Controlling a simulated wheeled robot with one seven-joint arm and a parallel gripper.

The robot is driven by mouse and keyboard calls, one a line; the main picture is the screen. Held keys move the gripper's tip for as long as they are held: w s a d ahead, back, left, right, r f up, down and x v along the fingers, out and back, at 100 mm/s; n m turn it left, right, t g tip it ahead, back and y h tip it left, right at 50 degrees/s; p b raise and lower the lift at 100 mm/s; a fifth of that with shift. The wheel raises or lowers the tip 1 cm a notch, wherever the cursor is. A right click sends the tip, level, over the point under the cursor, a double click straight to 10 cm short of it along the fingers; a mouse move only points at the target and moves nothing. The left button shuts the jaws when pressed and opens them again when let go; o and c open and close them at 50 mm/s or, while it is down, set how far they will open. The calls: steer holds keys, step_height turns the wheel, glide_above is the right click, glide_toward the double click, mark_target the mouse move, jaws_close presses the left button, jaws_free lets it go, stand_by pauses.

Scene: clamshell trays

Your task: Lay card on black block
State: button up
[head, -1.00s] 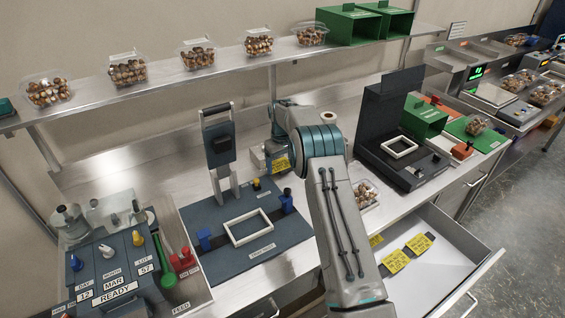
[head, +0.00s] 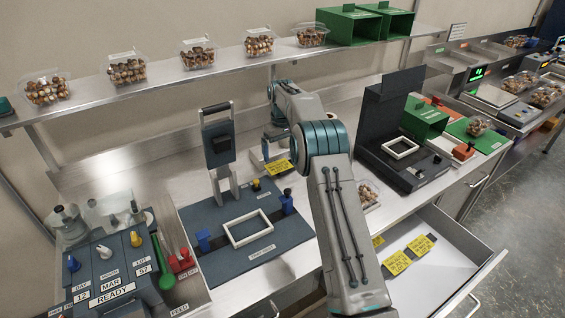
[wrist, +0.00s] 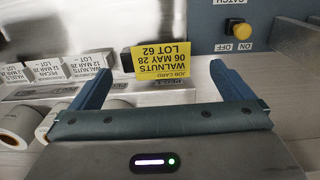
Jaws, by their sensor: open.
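The yellow job card (wrist: 165,62), printed WALNUTS 06 MAY 28 LOT 62, shows upside down in the wrist view, beyond and between my fingertips. In the head view the card (head: 278,168) is on the bench behind the blue-grey press plate, below my gripper. My gripper (head: 270,146) is open, with its two blue fingers spread in the wrist view (wrist: 160,72) and a gap around the card.
A press (head: 218,148) stands left of my gripper, with a white frame (head: 248,229) on its plate. White label rolls (wrist: 15,122) lie left in the wrist view; a panel with a yellow knob (wrist: 242,31) is at upper right. An open drawer (head: 455,262) holds more yellow cards.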

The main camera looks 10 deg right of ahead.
steer(key=s+r+m+t, duration=0.1)
steer(key=s+r, duration=0.3)
steer(key=r, duration=0.4)
steer(key=s+r, duration=0.4)
steer(key=r, duration=0.4)
steer(key=s+d+r+m+t, duration=0.15)
steer(key=s+r, duration=0.25)
steer(key=s, duration=0.8)
steer(key=s+f+m, duration=0.1)
steer(key=s+f, duration=0.2)
steer(key=s, duration=1)
steer(key=s+d+f+m+t, duration=0.1)
steer(key=s+f, duration=0.2)
steer(key=s, duration=1)
steer(key=shift+d, duration=0.25)
